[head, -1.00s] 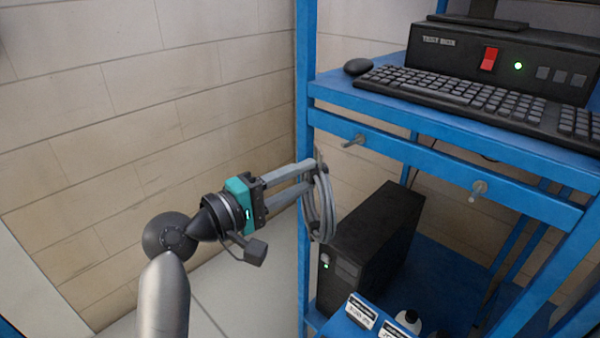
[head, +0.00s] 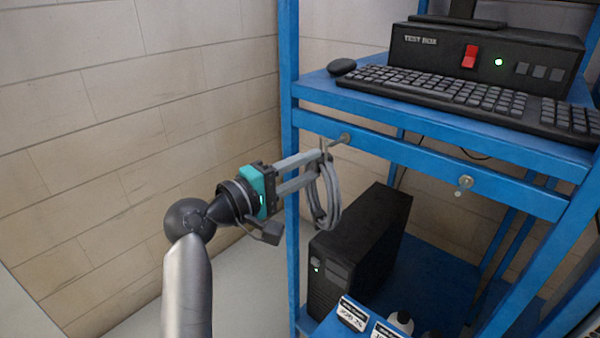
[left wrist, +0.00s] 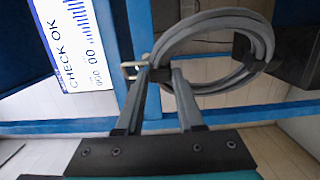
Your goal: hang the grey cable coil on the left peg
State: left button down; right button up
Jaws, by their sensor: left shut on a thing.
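The grey cable coil (head: 330,205) hangs from the tips of my left gripper (head: 322,158), which is shut on its upper part. The coil also shows in the left wrist view (left wrist: 262,45), with a dark band between the fingertips (left wrist: 158,75). The left peg (head: 345,138) sticks out of the blue rail just above and right of the fingertips. In the left wrist view a metal peg (left wrist: 130,70) shows beside the left fingertip, outside the coil's loop. I cannot tell whether coil and peg touch. My right gripper is out of view.
A second peg (head: 465,182) is farther right on the blue rail (head: 415,160). A keyboard (head: 450,95), mouse (head: 342,67) and test box (head: 440,50) stand on the shelf above. A black computer tower (head: 365,250) stands below, close behind the coil. A blue upright (head: 290,80) is left.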

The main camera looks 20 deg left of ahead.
pick_arm(q)
jog(key=shift+b+x, duration=0.4)
jog(key=shift+x, duration=0.65)
jog(key=shift+w+r, duration=0.15)
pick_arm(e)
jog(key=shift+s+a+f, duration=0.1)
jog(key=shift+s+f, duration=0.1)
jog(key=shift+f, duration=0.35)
pick_arm(q)
jog(key=shift+w, duration=0.1)
jog(key=w, duration=0.1)
jog(key=w+d+f, duration=0.1)
jog(key=shift+w+f, duration=0.2)
jog(key=shift+w, duration=0.15)
jog(key=shift+s+a+r, duration=0.15)
jog(key=shift+s+a, duration=0.05)
jog(key=shift+s, duration=0.3)
jog(key=shift+w, duration=0.15)
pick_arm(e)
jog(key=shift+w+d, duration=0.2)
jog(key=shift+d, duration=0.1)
